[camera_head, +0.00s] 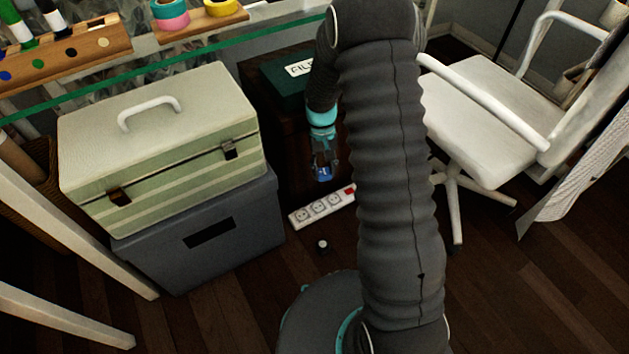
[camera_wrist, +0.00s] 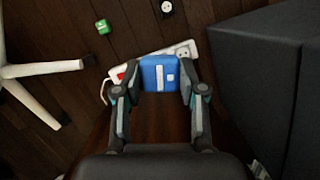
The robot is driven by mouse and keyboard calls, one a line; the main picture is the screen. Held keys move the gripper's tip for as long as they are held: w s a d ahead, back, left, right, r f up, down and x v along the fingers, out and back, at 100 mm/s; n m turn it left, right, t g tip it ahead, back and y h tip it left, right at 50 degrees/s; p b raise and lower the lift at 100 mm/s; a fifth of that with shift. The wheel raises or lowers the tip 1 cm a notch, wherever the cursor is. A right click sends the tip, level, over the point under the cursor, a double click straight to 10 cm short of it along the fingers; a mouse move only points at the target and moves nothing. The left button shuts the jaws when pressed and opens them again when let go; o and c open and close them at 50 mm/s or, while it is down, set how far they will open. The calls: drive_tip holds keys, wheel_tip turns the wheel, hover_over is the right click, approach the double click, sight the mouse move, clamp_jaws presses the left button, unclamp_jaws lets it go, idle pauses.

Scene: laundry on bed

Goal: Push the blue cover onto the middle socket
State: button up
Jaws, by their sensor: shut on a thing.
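My gripper (camera_head: 322,158) points down over the floor and is shut on the blue cover (camera_head: 322,173). In the wrist view the blue cover (camera_wrist: 159,73) sits between the two fingertips (camera_wrist: 154,84). The white power strip (camera_head: 309,213) lies on the floor in front of the cover in the head view. Several of its sockets and a red switch (camera_head: 350,191) show there, uncovered. In the wrist view the cover hides the middle of the strip; one socket (camera_wrist: 183,53) and the red switch (camera_wrist: 121,75) show on either side. The cover looks raised above the strip; its exact height is unclear.
A small black-and-white cap (camera_head: 322,244) lies on the floor near the strip. A green block (camera_wrist: 103,27) shows in the wrist view. A grey box (camera_head: 240,250) with a striped case (camera_head: 160,190) stands left. A white chair (camera_head: 480,120) stands right. A green file box (camera_head: 278,80) is behind.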

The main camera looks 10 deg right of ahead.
wheel_tip(320, 180, down, 8)
drive_tip(key=s+n+b, duration=0.1)
drive_tip(key=n+b, duration=0.1)
drive_tip(key=n+t+h+b, duration=0.2)
drive_tip(key=n+t+h, duration=0.15)
drive_tip(key=n, duration=1.65)
hover_over(319, 206)
wheel_tip(319, 206, down, 13)
drive_tip(key=shift+s+a+r+t, duration=0.2)
drive_tip(key=shift+a+t, duration=0.15)
drive_tip(key=shift+f+y, duration=0.1)
drive_tip(key=shift+y, duration=0.15)
drive_tip(key=shift+f+b, duration=2.3)
drive_tip(key=shift+f, duration=0.5)
drive_tip(key=shift+f+b, duration=0.35)
drive_tip(key=shift+f, duration=0.25)
